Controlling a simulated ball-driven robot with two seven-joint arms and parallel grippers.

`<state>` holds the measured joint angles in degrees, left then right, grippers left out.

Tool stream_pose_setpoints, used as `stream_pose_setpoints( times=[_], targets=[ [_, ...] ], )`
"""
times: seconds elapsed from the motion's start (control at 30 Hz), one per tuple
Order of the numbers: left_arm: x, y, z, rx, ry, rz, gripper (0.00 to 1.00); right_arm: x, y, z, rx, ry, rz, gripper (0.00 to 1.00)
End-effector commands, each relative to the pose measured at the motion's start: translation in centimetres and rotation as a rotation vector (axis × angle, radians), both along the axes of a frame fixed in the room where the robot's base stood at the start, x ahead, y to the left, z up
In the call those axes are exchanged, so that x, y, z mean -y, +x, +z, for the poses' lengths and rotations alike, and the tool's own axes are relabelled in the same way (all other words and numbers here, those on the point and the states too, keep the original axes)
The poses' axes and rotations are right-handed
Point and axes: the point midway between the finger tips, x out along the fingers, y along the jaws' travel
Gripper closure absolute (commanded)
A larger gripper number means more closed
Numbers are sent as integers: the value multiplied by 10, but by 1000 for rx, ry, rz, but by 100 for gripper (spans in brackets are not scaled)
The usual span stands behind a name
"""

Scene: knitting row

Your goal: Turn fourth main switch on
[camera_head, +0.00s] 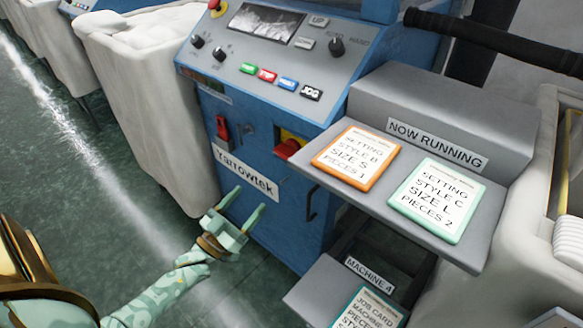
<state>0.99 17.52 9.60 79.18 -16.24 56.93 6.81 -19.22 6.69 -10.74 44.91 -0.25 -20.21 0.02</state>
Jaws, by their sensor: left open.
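The blue knitting machine (285,225) bears a Yarrowtek plate (246,172). On its front is a red rotary knob on a yellow plate (289,146), partly hidden by the grey shelf. A red handle on a dark plate (221,128) sits to its left. I cannot tell from the picture which setting either is at. My left gripper (247,207) is open and empty. It is below both red controls, in front of the lower machine front, with its fingers pointing up toward the Yarrowtek plate. My right gripper is out of view.
A grey shelf (470,255) juts out at right, holding an orange-framed card (356,158) and a green-framed card (437,200). A lower shelf (310,295) is labelled Machine 4. A control panel (280,50) tops the machine. A white bin (160,100) stands left; open floor is nearer.

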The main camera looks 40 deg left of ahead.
Motion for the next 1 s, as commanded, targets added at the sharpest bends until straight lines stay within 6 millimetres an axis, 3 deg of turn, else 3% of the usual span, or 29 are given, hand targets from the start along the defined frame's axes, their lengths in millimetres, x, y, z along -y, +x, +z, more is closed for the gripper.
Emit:
stream_pose_setpoints(
  times=[0.17,0.6,0.8,1.0],
  targets=[
    [2,25,14,11,0,-2,31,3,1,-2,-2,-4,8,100],
    [9,122,50,5,-1,0,31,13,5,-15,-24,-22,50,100],
    [11,143,60,3,-1,0,31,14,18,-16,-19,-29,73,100],
    [11,147,63,3,-1,0,31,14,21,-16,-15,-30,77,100]
  ],
)
